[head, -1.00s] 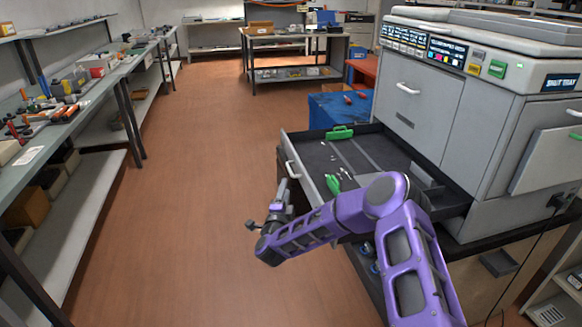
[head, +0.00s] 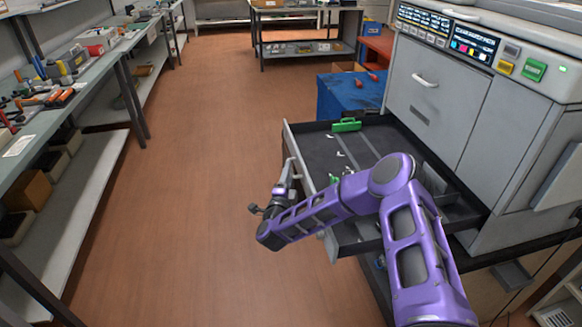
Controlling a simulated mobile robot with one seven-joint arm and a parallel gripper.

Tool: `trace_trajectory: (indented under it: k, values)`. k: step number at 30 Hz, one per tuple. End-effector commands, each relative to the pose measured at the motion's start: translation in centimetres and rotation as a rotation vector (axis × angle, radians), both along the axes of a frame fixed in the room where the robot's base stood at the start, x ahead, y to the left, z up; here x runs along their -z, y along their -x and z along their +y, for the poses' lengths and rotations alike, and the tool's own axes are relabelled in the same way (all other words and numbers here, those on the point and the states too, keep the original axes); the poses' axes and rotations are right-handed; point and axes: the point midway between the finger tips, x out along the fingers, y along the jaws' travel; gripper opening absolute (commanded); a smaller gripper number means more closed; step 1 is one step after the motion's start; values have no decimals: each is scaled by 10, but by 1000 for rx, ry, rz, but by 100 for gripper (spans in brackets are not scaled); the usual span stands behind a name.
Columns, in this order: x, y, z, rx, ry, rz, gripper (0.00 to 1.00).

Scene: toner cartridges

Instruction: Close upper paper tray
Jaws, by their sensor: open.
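The grey printer (head: 440,105) stands at the right. A wide paper tray (head: 306,160) is pulled far out of it to the left, with a dark floor and a pale handle on its front. A green clip (head: 346,125) sits at the tray's far edge, and small white and green pieces lie inside. My gripper (head: 288,172) is at the tray's front panel, close to its handle. It is open, and I cannot tell whether it touches the handle. My purple arm hides the near part of the tray.
A closed front panel with a handle (head: 425,79) is above the tray. A blue-covered stand (head: 345,95) is behind it. Shelving with tools (head: 75,75) runs along the left. The brown floor (head: 190,190) between is clear.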

Motion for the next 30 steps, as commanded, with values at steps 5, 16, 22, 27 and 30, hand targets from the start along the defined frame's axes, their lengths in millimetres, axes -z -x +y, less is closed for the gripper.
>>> trace_trajectory:
  k: [5, 16, 22, 27, 30]
  values:
    - [0, 2, 1, 0, 0, 0, 45]
    - [0, 2, 1, 0, 0, 0, 23]
    - [0, 2, 1, 0, 0, 0, 0]
    - [0, 2, 1, 0, 0, 0, 0]
    - [0, 2, 1, 0, 0, 0, 0]
